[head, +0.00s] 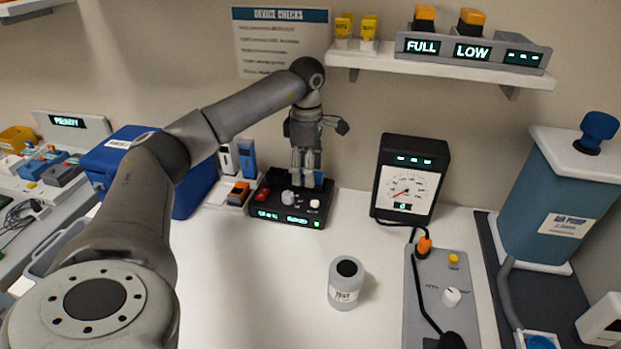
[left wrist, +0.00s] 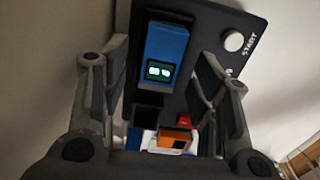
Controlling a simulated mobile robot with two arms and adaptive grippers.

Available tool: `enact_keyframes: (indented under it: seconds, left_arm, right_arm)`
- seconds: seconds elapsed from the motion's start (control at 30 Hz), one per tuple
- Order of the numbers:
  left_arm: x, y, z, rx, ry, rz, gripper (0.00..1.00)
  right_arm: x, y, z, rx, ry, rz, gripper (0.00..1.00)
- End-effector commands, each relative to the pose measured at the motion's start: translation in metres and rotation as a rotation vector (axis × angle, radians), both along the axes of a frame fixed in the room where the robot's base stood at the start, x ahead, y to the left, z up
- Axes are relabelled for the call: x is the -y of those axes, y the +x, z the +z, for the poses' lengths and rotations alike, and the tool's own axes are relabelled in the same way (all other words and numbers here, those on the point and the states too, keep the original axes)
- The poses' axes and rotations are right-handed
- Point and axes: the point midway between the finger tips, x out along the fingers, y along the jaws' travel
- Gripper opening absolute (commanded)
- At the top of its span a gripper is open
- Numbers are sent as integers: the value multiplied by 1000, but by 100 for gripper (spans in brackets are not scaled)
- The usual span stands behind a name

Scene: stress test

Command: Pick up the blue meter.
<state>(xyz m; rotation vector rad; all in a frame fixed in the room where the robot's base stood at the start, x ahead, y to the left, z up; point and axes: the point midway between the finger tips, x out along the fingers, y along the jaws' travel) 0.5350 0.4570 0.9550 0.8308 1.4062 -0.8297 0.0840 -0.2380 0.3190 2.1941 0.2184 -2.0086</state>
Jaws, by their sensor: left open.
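A blue meter (left wrist: 166,48) with a small lit display stands in a black dock (left wrist: 215,75), between the two spread fingers of my left gripper (left wrist: 163,75) in the left wrist view. The gripper is open; I cannot tell whether a finger touches the meter. My right gripper is in neither view.
Another blue handheld device (head: 247,157) stands in a white holder left of the dock, near a blue box (head: 190,185). The front middle of the table is clear.

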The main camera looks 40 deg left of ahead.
Motion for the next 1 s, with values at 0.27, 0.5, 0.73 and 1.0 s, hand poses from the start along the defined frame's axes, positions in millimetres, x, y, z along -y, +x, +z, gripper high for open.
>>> enact_keyframes:
  seconds: [0.27, 0.5, 0.73, 1.0]
  left_arm:
    - [0, 0, -11, 0, 1, 0, 55]
    - [0, 0, -11, 0, 0, 0, 34]
    - [0, 0, -11, 0, 0, 0, 6]
    - [0, 0, -9, 1, 0, 0, 6]
  right_arm:
    - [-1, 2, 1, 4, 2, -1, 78]
    - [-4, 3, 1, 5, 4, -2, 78]
    - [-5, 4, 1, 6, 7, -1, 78]
    - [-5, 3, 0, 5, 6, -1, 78]
